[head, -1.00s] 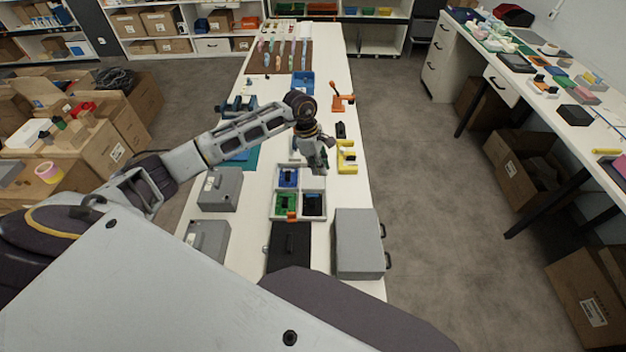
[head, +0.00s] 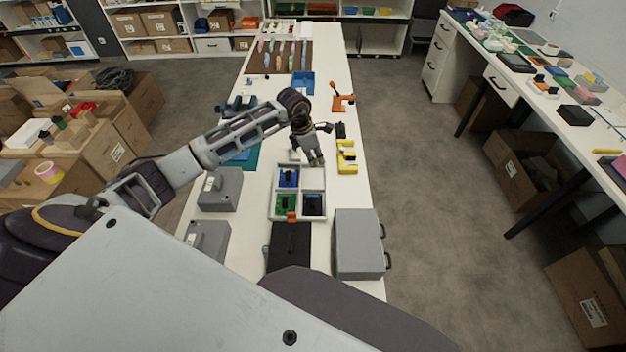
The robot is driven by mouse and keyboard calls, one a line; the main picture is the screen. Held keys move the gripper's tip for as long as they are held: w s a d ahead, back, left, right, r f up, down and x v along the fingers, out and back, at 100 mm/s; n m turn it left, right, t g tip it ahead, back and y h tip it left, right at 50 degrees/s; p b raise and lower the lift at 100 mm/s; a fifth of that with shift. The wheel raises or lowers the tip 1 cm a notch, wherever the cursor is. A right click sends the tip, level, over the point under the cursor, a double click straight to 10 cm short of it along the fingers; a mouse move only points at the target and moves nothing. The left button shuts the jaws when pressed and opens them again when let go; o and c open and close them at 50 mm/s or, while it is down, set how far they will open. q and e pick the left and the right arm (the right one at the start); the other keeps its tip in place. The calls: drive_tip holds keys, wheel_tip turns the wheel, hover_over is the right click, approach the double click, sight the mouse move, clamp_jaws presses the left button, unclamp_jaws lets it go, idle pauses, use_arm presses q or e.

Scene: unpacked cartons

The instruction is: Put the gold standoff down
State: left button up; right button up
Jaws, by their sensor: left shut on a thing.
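My left gripper (head: 316,162) is over the far right part of a white divided tray (head: 299,192) on the long white table. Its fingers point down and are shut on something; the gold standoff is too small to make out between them. The tray's far left compartment holds a blue part (head: 288,177), the near left a green part (head: 286,204), and the near right a black part (head: 313,204). The far right compartment looks pale, partly behind the gripper. My right gripper is not in view.
A yellow fixture (head: 347,160) stands right of the gripper, with an orange stand (head: 341,101) farther back. Grey cases (head: 220,188) lie left of the tray. A larger grey case (head: 358,243) and a black case (head: 289,246) are nearer.

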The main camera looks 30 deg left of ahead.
use_arm(q)
drive_tip(key=n, duration=0.1)
drive_tip(key=a+n, duration=0.1)
drive_tip(key=w+n, duration=0.1)
drive_tip(key=shift+a+r+y, duration=0.25)
drive_tip(key=shift+y, duration=0.15)
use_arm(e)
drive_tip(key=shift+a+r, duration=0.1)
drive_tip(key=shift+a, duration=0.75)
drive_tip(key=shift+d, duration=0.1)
